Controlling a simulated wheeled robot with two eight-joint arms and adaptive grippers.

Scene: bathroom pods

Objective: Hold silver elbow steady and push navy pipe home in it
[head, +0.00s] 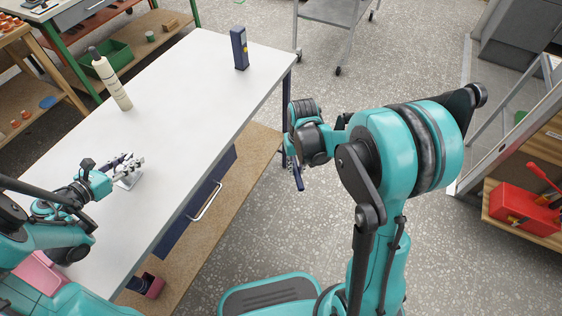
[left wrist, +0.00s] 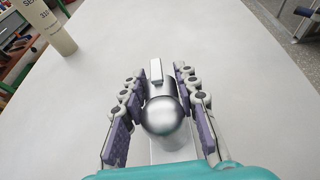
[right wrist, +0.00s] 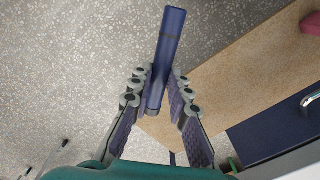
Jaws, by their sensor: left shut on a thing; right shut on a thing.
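The silver elbow (left wrist: 165,117) sits between the purple finger pads of my left gripper (left wrist: 158,92), which is shut on it. It rests at a pale stand on the white table (head: 190,110). In the head view my left gripper (head: 122,170) is low over the table's left part and mostly covers the elbow. My right gripper (right wrist: 160,98) is shut on the navy pipe (right wrist: 166,50), which sticks out past the fingertips. In the head view the pipe (head: 298,177) hangs steeply down beyond the table's right edge, well apart from the elbow.
A cream bottle (head: 110,80) stands at the table's back left. A dark blue box-shaped thing (head: 240,48) stands at the far corner. The table's middle is clear. Below are a blue drawer (head: 205,195) with a handle and a wooden lower shelf (head: 255,160).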

